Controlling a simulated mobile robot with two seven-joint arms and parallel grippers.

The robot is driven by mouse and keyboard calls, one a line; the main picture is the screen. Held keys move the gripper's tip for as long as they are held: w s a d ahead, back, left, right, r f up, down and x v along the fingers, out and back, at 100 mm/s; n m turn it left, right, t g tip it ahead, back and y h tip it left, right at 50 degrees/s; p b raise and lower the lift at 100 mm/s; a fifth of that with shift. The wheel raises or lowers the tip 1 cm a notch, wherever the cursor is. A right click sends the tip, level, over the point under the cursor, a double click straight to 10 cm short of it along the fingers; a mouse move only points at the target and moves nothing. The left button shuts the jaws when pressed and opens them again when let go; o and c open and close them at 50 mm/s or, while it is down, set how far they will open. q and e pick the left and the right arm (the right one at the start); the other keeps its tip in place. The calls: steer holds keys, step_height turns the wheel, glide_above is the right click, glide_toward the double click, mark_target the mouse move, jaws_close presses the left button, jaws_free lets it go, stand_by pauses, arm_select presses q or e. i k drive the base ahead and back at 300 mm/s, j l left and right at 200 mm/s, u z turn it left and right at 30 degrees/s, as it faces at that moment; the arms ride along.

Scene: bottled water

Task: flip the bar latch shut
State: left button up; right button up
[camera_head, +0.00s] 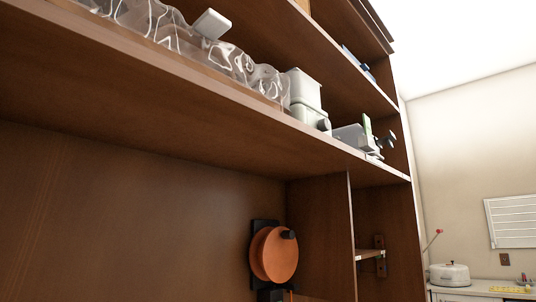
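A small dark brown fitting (380,256) sits low on the right side of the wooden shelf unit, with a lighter horizontal piece (368,254) beside it. It may be the bar latch, but it is too small to tell, or to tell whether it is open or shut. Neither of my grippers is in view.
The brown shelf (200,110) crosses above, holding clear plastic wrapping (170,30), a pale green-white box (303,90) and a grey device (352,137). A vertical divider (350,235) stands right of the disc. A white rice-cooker-like pot (449,274) is on a counter at far right. The compartment left of the disc looks empty.

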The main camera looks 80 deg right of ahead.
mark_target(387, 140)
steer(key=z, duration=3.25)
steer(key=i+l+u, duration=0.2)
steer(key=u, duration=0.15)
steer(key=i+l+u, duration=0.6)
steer(key=l+u, duration=0.15)
steer(key=i+l, duration=0.15)
steer(key=l, duration=0.2)
steer(key=i+l, duration=0.35)
steer(key=l, duration=0.3)
steer(key=u, duration=0.05)
